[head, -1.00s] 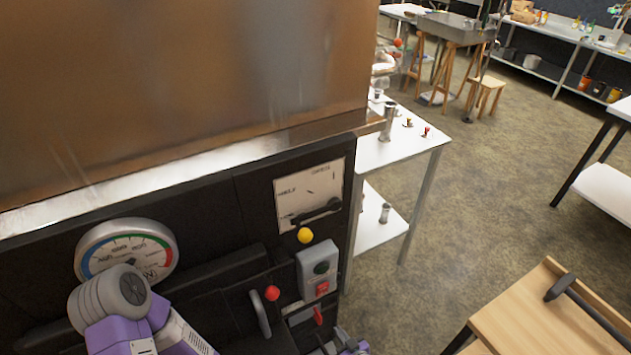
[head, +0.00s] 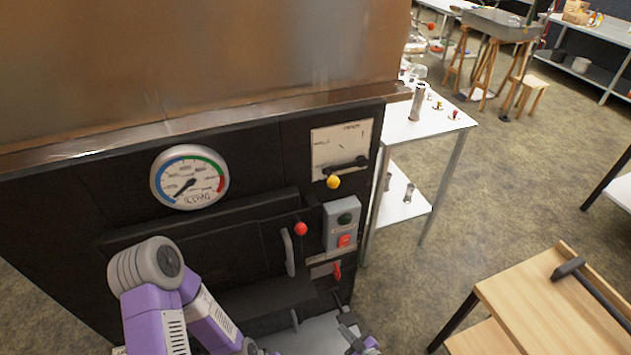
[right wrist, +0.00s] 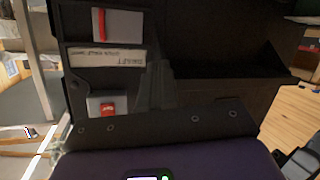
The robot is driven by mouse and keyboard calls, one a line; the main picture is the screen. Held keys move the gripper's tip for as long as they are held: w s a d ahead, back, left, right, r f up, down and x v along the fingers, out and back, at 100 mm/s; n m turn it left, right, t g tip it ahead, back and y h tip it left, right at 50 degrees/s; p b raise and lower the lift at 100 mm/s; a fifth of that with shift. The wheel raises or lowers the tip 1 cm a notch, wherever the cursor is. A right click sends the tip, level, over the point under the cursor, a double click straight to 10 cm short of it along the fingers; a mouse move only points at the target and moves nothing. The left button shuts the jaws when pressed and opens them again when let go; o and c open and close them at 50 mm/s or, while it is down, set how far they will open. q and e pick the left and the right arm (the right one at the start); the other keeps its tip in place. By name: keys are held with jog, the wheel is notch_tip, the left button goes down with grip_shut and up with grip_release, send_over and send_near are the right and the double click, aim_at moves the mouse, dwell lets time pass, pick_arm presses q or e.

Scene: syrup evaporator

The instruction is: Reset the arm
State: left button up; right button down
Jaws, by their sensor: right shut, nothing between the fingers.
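My right gripper (head: 354,338) is shut and empty, small and partly cut off at the bottom edge. It is low in the picture, below the red lever (head: 337,270) and the grey switch box (head: 341,226). I cannot tell its exact distance from the front. The right wrist view shows a dark panel with a red switch (right wrist: 107,107) and an upside-down label (right wrist: 107,56). My left gripper is not in view.
The front carries a round gauge (head: 189,177), a red-knobbed handle (head: 300,229) and a yellow knob (head: 333,182). A white table (head: 455,121) stands behind to the right. A wooden bench (head: 520,300) with a hammer (head: 569,268) is at the lower right. Floor between them is clear.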

jog(key=s+a+r+n+g+p, duration=0.1)
jog(key=s+a+r+n+g, duration=0.15)
jog(key=s+n+g, duration=0.6)
jog(key=s+a+r+n+g+y+p, duration=0.1)
jog(key=s+a+r+n, duration=0.15)
jog(key=n, duration=1.05)
jog(key=s+a+r+n+g+p, duration=0.1)
jog(key=s+r+n+g, duration=0.35)
jog(key=n, duration=0.65)
jog(key=d+r+n+t+h+p, duration=0.1)
jog(key=d+r+n+h, duration=0.1)
jog(key=n, duration=1.1)
jog(key=d+r+n+t+h+p, duration=0.1)
jog(key=d+r+n+h, duration=0.2)
jog(key=n, duration=1)
jog(key=shift+w+d+r+h, duration=0.15)
jog(key=shift+w+d+h, duration=0.15)
jog(key=shift+w+d, duration=0.15)
jog(key=c, duration=1.8)
grip_release()
jog(key=shift+n, duration=0.25)
